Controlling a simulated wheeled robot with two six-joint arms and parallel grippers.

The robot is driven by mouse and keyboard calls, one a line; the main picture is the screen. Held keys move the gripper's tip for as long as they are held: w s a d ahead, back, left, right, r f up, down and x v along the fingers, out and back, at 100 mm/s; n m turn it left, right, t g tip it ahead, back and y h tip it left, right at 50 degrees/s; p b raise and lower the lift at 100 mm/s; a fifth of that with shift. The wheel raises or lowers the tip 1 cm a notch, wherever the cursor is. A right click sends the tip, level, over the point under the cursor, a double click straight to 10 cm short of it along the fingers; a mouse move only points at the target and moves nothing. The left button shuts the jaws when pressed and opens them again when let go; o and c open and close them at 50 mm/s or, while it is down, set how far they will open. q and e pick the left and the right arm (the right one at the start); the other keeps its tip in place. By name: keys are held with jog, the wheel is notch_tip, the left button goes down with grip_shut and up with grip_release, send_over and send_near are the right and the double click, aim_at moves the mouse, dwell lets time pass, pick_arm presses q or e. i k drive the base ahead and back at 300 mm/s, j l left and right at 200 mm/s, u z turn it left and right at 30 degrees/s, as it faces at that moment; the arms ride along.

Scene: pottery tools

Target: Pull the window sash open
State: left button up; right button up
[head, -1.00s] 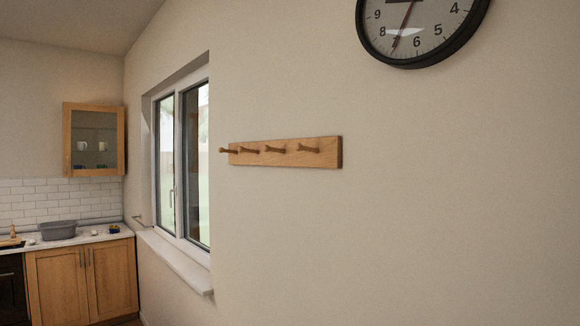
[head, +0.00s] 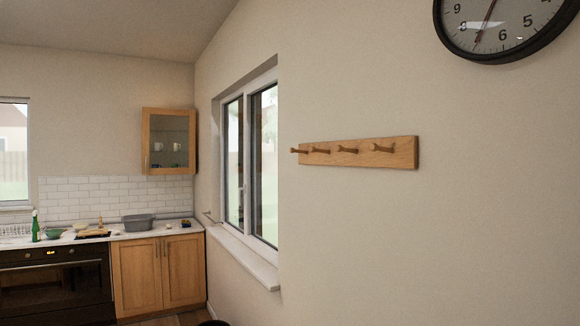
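The window (head: 250,160) is in the right-hand wall, left of the middle of the head view, seen at a steep angle. It has a white frame and two tall glass panes. A handle (head: 241,200) shows on the upright between the panes. The sashes look shut, though the angle makes this hard to tell. A white sill (head: 245,257) juts out below. Neither of my grippers is in view.
A wooden peg rail (head: 360,152) and a round clock (head: 500,25) hang on the wall to the right. A counter with a grey basin (head: 138,222), an oven (head: 55,285) and a wall cabinet (head: 168,141) stand at the far left. A dark rounded object (head: 213,323) shows at the bottom edge.

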aim_at(267, 82)
jog(key=i+j+u, duration=0.3)
jog(key=i, duration=0.3)
jog(key=i+u, duration=0.25)
jog(key=i, duration=2.2)
jog(key=i+j+z, duration=0.1)
jog(key=i+z, duration=0.15)
jog(key=i, duration=0.3)
jog(key=i+j+z, duration=0.3)
jog(key=i, duration=0.2)
jog(key=i+j+z, duration=0.25)
jog(key=i, duration=0.3)
